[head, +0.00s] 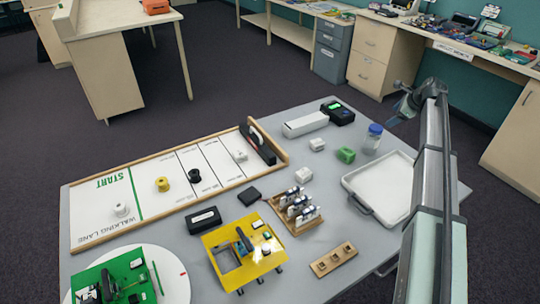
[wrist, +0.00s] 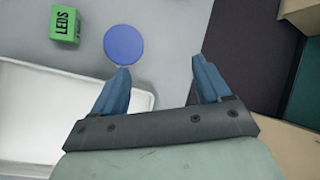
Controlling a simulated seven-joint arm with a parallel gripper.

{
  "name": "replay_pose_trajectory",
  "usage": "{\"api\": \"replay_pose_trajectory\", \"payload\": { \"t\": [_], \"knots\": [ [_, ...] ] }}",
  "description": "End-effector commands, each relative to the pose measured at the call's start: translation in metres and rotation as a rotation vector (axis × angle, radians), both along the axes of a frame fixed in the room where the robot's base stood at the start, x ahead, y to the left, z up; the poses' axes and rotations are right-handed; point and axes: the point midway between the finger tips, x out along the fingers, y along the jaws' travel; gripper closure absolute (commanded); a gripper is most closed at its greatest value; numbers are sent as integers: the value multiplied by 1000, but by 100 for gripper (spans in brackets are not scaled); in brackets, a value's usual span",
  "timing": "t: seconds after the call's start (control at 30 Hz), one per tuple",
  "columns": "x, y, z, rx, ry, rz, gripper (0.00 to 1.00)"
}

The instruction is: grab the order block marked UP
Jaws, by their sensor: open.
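My gripper (head: 402,108) is raised above the far right side of the grey table; in the wrist view (wrist: 160,72) its blue fingers are apart with nothing between them. I cannot read an UP mark on anything. Small pieces with white faces stand in a wooden rack (head: 290,222) near the middle of the table; their marks are too small to read. Two small white blocks, one farther back (head: 317,144) and one nearer the rack (head: 303,174), show no readable mark. A wooden strip with sockets (head: 333,260) lies in front of the rack.
A blue-lidded jar (head: 373,139) and a green box (head: 346,155) reading LEDS in the wrist view (wrist: 65,24) stand near my gripper. A white tray (head: 362,184) lies at the right. A yellow stand (head: 262,268) and a walking lane board (head: 150,228) fill the left.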

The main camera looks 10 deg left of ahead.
Motion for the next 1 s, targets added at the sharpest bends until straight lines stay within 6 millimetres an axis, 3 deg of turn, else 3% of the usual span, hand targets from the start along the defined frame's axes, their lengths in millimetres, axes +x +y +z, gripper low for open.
{"api": "replay_pose_trajectory", "payload": {
  "t": [0.03, 0.1, 0.47, 0.77, 1.0],
  "knots": [
    [2, 31, -2, -17, 15, 45, 23],
    [0, 67, -5, -44, 37, 102, 23],
    [-29, 250, -19, -193, 140, 387, 23],
    [-80, 392, -26, -329, 211, 612, 23],
    [-135, 494, -28, -445, 255, 780, 23]
  ]
}}
